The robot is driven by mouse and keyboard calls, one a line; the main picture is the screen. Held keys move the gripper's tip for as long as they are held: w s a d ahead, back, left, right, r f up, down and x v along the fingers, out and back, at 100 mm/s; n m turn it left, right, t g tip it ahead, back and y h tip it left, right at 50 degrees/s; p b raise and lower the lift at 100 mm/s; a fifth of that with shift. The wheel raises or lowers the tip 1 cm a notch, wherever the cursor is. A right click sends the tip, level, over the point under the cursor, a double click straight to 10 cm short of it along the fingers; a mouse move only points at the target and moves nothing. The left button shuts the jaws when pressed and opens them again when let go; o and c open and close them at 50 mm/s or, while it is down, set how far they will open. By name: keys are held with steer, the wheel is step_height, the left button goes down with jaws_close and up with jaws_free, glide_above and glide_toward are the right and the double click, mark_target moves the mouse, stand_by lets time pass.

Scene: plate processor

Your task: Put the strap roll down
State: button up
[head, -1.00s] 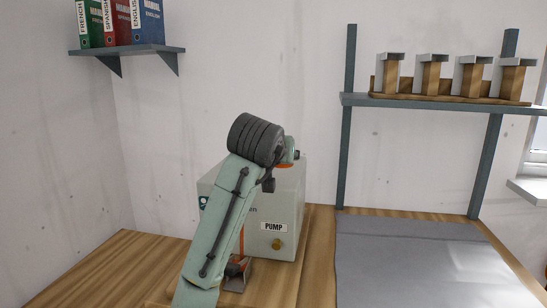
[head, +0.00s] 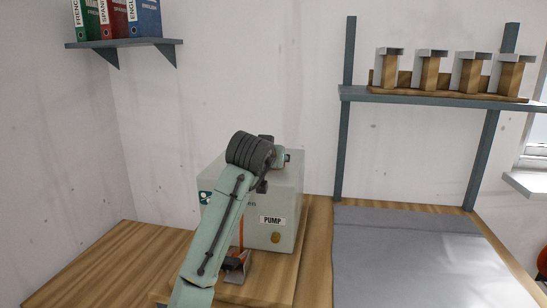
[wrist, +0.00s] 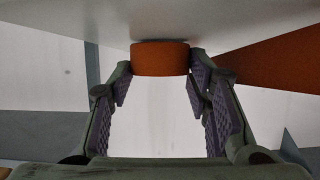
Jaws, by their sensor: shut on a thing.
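The orange strap roll (wrist: 160,58) shows in the wrist view between the fingertips of my gripper (wrist: 160,72). The gripper is shut on it, with one finger on each side. A pale surface lies right above the roll in that view; I cannot tell whether they touch. In the head view my green arm stands in front of the grey-green pump box (head: 285,205), and the gripper and roll are hidden there. A narrow orange strip (head: 241,232) shows beside the arm against the box.
A metal and orange piece (head: 237,266) sits at the foot of the pump box on the wooden bench (head: 90,265). A wide orange band (wrist: 270,60) shows at right in the wrist view. A grey mat (head: 410,245) lies clear at right. Shelves (head: 440,97) are on the wall.

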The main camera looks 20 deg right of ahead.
steer(key=o, duration=1.2)
steer(key=shift+f, duration=0.1)
steer(key=shift+s+a+r, duration=0.1)
steer(key=shift+r, duration=0.1)
steer(key=b+v, duration=0.2)
steer(key=v, duration=0.9)
steer(key=shift+s+a+r+b, duration=0.15)
steer(key=shift+s+a+b, duration=0.05)
steer(key=shift+s+b, duration=0.15)
steer(key=shift+w+a, duration=0.1)
